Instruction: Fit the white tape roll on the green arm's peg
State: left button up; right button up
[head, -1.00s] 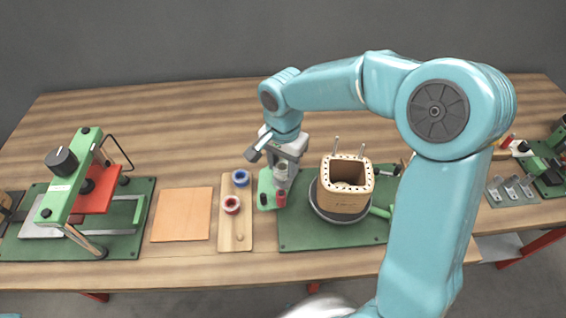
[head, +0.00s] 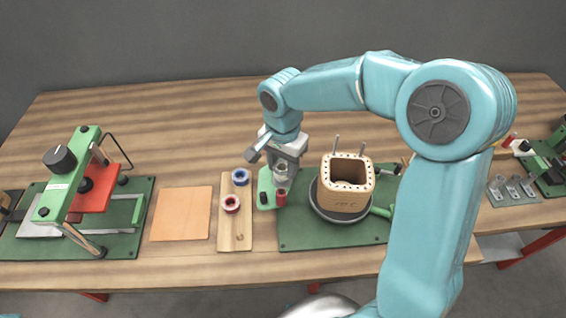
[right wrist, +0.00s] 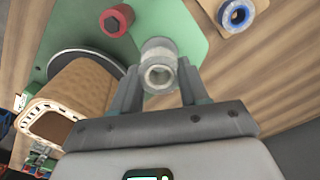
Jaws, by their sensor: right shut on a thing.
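My right gripper (head: 283,158) is shut on the white tape roll (right wrist: 158,66), whose open bore shows between the two fingers in the right wrist view. In the head view the gripper points down over the green arm (head: 265,186), at the left end of the green base plate. The green arm also shows in the right wrist view (right wrist: 186,38), behind the roll. The peg is not visible; the roll and fingers cover that spot, so I cannot tell whether the roll is around it. My left gripper is not in view.
A red knob (right wrist: 117,20) sits close beside the roll. A wooden coil former (head: 344,201) stands on a round turntable to the right. A wooden board (head: 236,243) with a blue roll (head: 240,177) and a red roll (head: 231,204) lies to the left.

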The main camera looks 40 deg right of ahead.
jog(key=shift+f+b, duration=0.4)
jog(key=shift+f, duration=0.1)
jog(key=shift+f, duration=0.2)
jog(key=shift+f+b, duration=0.35)
jog(key=shift+b, duration=0.15)
jog(key=o, duration=1.5)
jog(key=shift+r, duration=0.1)
jog(key=shift+r+p, duration=1.85)
jog(key=shift+r, duration=0.6)
